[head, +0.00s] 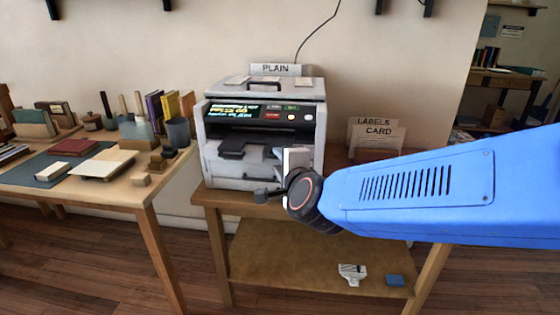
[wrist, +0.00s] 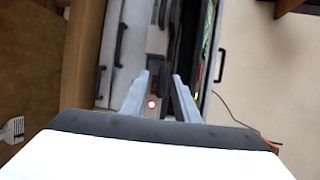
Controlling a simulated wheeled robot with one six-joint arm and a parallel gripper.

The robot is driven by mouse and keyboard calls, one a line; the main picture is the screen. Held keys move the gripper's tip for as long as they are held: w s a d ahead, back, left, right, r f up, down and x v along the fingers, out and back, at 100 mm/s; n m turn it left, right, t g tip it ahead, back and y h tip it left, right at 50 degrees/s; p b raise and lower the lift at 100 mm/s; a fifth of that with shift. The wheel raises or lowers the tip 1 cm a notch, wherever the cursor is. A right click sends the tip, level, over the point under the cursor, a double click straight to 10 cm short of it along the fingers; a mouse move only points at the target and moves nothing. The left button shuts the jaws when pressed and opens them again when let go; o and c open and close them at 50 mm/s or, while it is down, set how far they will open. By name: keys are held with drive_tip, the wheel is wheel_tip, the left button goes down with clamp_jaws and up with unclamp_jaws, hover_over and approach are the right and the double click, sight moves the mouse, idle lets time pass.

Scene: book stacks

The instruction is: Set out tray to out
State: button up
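The grey printer (head: 262,180) stands on a small wooden table in the head view. Dark plates (head: 232,148) show in its open front bay; I cannot tell which is the out tray or how it is set. The lit panel (head: 234,111) reads partly "PLAIN". In the wrist view the printer front (wrist: 128,40) appears turned on its side, with dark handles. My gripper (wrist: 163,75) is open and empty, its two pale fingers apart and facing the printer front. A small red-and-white round spot (wrist: 152,104) shows between the fingers. In the head view my wrist hides the printer's lower right front.
A "PLAIN" sign (head: 276,69) stands behind the printer. "LABELS" and "CARD" signs (head: 378,132) stand at its right. The left table (head: 135,194) holds books and blocks. The lower shelf (head: 300,262) has a white item (head: 352,273) and a blue block (head: 395,281).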

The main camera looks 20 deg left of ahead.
drive_tip(key=v, duration=1.7)
drive_tip(key=shift+s, duration=0.2)
drive_tip(key=w+d+f+n+g+h, duration=0.1)
drive_tip(key=w+d+f+n+g, duration=0.15)
drive_tip(key=d+n, duration=0.45)
drive_tip(key=w+d+f+n+g+h, duration=0.1)
drive_tip(key=d+f+n, duration=0.15)
drive_tip(key=d, duration=0.85)
drive_tip(key=s+d+f+g+h, duration=0.1)
drive_tip(key=s+d+f+h, duration=0.1)
drive_tip(key=d, duration=0.6)
drive_tip(key=s+d+f+n+g+h, duration=0.1)
drive_tip(key=s+d+f+h, duration=0.2)
drive_tip(key=s+d+f, duration=0.2)
drive_tip(key=s+d+f+n+g+h, duration=0.1)
drive_tip(key=s+d+f+g+h, duration=0.1)
drive_tip(key=d, duration=0.9)
drive_tip(key=shift+s+d+f, duration=0.3)
drive_tip(key=shift+s+f, duration=0.6)
drive_tip(key=shift+s, duration=0.1)
